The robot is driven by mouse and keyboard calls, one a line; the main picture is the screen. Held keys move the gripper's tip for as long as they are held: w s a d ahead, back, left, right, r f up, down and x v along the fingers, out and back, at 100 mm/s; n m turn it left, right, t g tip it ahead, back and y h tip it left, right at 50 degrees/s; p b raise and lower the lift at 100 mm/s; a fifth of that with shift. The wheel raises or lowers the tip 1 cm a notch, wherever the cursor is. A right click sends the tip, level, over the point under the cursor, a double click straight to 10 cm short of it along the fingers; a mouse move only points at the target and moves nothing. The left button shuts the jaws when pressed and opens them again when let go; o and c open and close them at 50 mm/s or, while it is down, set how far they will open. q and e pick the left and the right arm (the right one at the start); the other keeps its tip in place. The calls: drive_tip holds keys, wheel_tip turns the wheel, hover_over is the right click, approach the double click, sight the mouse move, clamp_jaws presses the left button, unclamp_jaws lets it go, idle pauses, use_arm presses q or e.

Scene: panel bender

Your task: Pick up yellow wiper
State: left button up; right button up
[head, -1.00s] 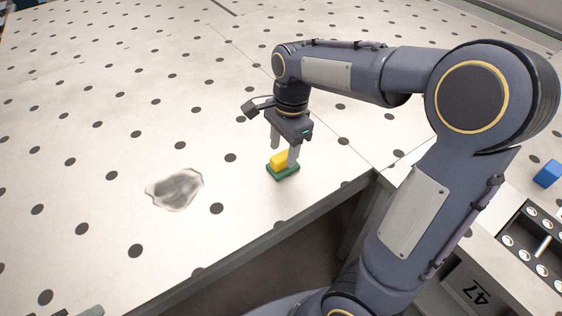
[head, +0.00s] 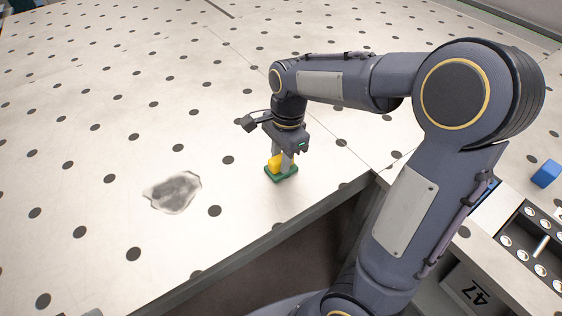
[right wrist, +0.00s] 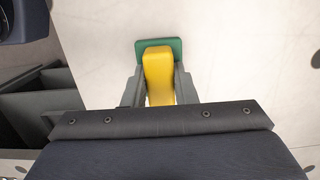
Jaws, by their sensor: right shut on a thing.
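The yellow wiper (head: 275,162) is a yellow block on a flat green base (head: 282,174). It sits upright on the perforated white table, near the front edge. My right gripper (head: 281,160) reaches down from above and is shut on the yellow block. In the right wrist view, the yellow block (right wrist: 158,75) stands between the two grey fingers, with the green base (right wrist: 174,48) showing beyond it. The base appears to rest on the table. My left gripper is not in view.
A grey, smeared stain (head: 172,192) lies on the table left of the wiper. A blue block (head: 546,173) and a dark tray with round slots (head: 535,240) are at the far right.

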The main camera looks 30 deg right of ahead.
drive_tip(key=shift+r, duration=0.1)
drive_tip(key=shift+r, duration=0.55)
drive_tip(key=s+a+r, duration=0.1)
drive_tip(key=s+r, duration=1)
drive_tip(key=s, duration=0.3)
drive_tip(key=shift+a+r+b, duration=0.15)
drive_tip(key=shift+r+b, duration=0.15)
drive_tip(key=shift+r, duration=0.05)
